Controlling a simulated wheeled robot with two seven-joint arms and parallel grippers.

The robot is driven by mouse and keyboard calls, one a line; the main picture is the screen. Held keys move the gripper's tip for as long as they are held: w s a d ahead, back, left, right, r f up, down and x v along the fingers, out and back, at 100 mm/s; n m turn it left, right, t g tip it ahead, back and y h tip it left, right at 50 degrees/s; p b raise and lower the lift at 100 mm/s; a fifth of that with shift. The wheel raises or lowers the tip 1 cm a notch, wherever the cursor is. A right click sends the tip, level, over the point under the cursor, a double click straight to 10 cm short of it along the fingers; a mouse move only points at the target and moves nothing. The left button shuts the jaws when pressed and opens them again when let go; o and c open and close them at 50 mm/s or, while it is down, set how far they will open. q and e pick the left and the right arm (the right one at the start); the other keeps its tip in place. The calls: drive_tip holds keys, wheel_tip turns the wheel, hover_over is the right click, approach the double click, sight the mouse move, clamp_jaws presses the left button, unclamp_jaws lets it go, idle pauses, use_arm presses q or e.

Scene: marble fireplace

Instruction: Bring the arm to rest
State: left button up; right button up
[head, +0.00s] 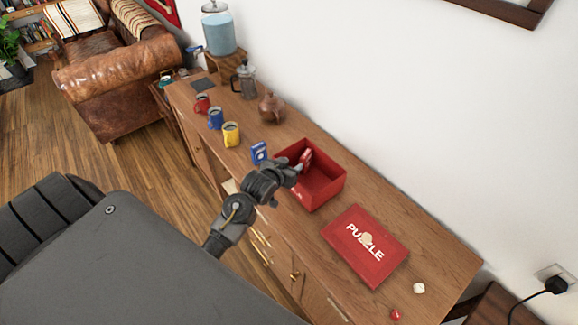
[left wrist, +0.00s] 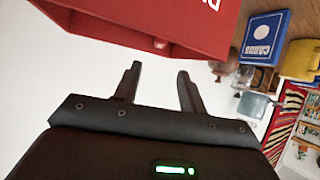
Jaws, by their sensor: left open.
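My left gripper (head: 295,167) is at the near-left side of the open red box (head: 333,190) on the wooden sideboard. I cannot tell from the head view whether it touches the box. In the left wrist view the two dark fingers (left wrist: 160,78) are spread apart with nothing between them. The red box (left wrist: 120,25) fills the top of that view, with part of its white lettering showing. A small red thing (head: 306,159) shows at the box, close to the fingertips. My right gripper is in neither view.
A red puzzle lid (head: 372,268) lies right of the box, with a small pale piece (head: 367,238) on it. A blue cards pack (head: 259,152), mugs (head: 231,134) and a teapot (head: 271,108) stand left of the box.

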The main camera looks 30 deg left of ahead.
use_arm(q)
drive_tip(key=shift+s+r, duration=0.1)
drive_tip(key=shift+s, duration=0.1)
idle(0.4)
drive_tip(key=s+d+f+m+g, duration=0.1)
drive_tip(key=s+d+g, duration=0.2)
drive_tip(key=s, duration=0.7)
drive_tip(key=s+d+f+m+g, duration=0.1)
drive_tip(key=s+d+g, duration=0.15)
drive_tip(key=s, duration=0.85)
drive_tip(key=s+d+f+m+g, duration=0.15)
drive_tip(key=s+g, duration=0.25)
drive_tip(key=s, duration=0.6)
wheel_tip(320, 180, down, 30)
drive_tip(key=s+f+b, duration=0.1)
drive_tip(key=b, duration=0.5)
drive_tip(key=s+a+f+g+b, duration=0.2)
drive_tip(key=s+f+b, duration=0.3)
drive_tip(key=s+f, duration=1.1)
wheel_tip(320, 180, down, 5)
drive_tip(key=shift+s+a+r+h, duration=0.1)
drive_tip(key=shift+s+a+h, duration=0.1)
drive_tip(key=shift+s+h, duration=0.15)
